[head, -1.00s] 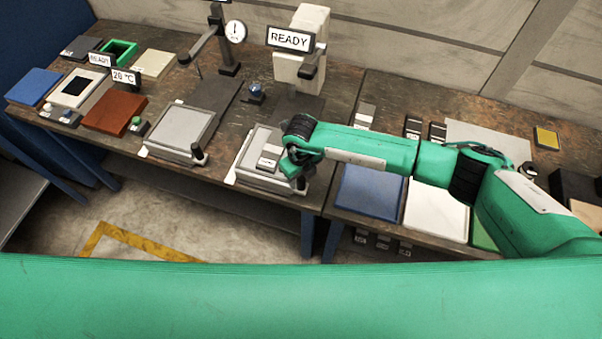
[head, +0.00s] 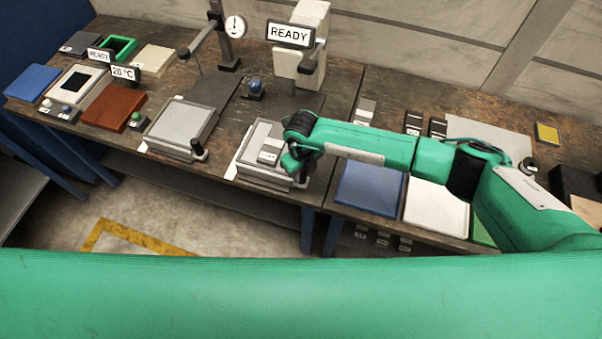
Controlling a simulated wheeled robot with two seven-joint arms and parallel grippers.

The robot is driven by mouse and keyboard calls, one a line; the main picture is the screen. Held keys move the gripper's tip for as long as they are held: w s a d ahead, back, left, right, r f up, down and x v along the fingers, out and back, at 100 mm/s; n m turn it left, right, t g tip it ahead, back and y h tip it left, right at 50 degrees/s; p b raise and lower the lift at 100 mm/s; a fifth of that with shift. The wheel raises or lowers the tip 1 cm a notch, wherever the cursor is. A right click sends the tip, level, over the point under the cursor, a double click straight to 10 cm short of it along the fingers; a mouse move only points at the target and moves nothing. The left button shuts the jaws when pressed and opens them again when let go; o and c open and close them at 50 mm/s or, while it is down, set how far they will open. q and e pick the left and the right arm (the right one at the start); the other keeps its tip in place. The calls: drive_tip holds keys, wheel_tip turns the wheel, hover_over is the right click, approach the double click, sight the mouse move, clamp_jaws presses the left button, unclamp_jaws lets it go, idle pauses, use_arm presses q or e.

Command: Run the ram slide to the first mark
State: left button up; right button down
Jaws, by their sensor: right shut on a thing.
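A grey slide plate (head: 258,147) with a small white label lies on a dark base in front of the pale column (head: 305,40) with the READY sign. My right gripper (head: 291,166) is at the plate's front right corner. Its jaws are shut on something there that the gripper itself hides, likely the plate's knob. A similar grey plate (head: 182,122) to the left shows a black knob (head: 198,148) at its front right corner. I cannot read any marks along the slides. My left gripper is out of view.
A dial gauge stand (head: 235,27) rises behind the left plate. A blue knob (head: 254,86) stands between the stations. A blue panel (head: 370,188) and a white panel (head: 436,206) lie beneath my right arm. Bare wood shows between the two plates.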

drive_tip(key=w+d+b, duration=0.1)
drive_tip(key=w+b, duration=0.2)
drive_tip(key=w+d+b, duration=0.1)
drive_tip(key=w+b, duration=0.2)
drive_tip(key=w, duration=0.1)
drive_tip(key=w+d+b, duration=0.1)
drive_tip(key=w+b, duration=0.2)
drive_tip(key=w, duration=0.1)
drive_tip(key=shift+d+f, duration=0.25)
drive_tip(key=shift+w+d+r+b, duration=0.2)
drive_tip(key=shift+w+r+b, duration=0.05)
drive_tip(key=shift+w+b, duration=0.35)
drive_tip(key=c, duration=1.2)
unclamp_jaws()
drive_tip(key=shift+o, duration=0.2)
drive_tip(key=shift+s+r, duration=0.1)
